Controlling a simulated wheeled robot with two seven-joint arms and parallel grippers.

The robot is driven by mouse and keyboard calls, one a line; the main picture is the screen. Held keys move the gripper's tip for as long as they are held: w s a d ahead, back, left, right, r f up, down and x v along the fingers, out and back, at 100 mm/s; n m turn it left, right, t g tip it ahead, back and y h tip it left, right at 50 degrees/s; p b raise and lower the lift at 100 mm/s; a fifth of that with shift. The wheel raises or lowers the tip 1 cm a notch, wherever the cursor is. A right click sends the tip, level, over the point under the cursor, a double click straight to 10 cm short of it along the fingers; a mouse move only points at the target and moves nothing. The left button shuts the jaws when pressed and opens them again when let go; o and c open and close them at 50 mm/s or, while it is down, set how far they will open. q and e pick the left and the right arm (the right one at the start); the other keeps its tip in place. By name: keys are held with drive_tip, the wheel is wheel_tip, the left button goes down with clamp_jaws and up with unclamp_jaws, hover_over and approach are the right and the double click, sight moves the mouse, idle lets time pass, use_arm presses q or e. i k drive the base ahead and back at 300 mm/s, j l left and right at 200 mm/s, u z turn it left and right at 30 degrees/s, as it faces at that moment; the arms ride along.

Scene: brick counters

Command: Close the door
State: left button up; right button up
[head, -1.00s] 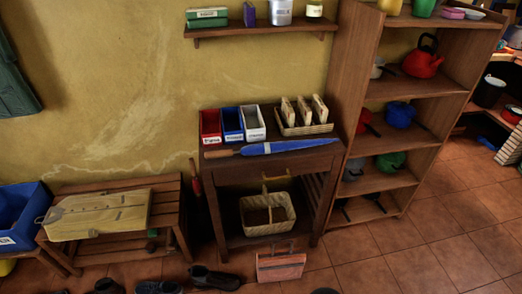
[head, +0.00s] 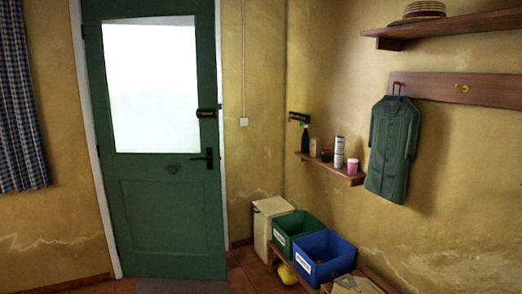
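A green door (head: 164,215) with a large bright window pane (head: 152,85) stands at the left of the head view. It has a black lever handle (head: 206,158) and a dark lock box (head: 207,113) on its right edge. The door looks flush in its pale frame (head: 91,140), with no gap that I can make out. Neither of my grippers is in view.
A green bin (head: 298,228), a blue bin (head: 325,256) and a white box (head: 267,222) stand low in the corner right of the door. A small shelf (head: 336,170) and a hanging green coat (head: 390,150) are on the right wall. A checked curtain (head: 22,100) hangs at left.

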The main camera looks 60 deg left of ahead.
sight(166, 208)
drive_tip(key=u, duration=2.85)
drive_tip(key=i+l, duration=0.1)
drive_tip(key=i, duration=0.2)
drive_tip(key=i+l, duration=0.1)
drive_tip(key=i, duration=0.25)
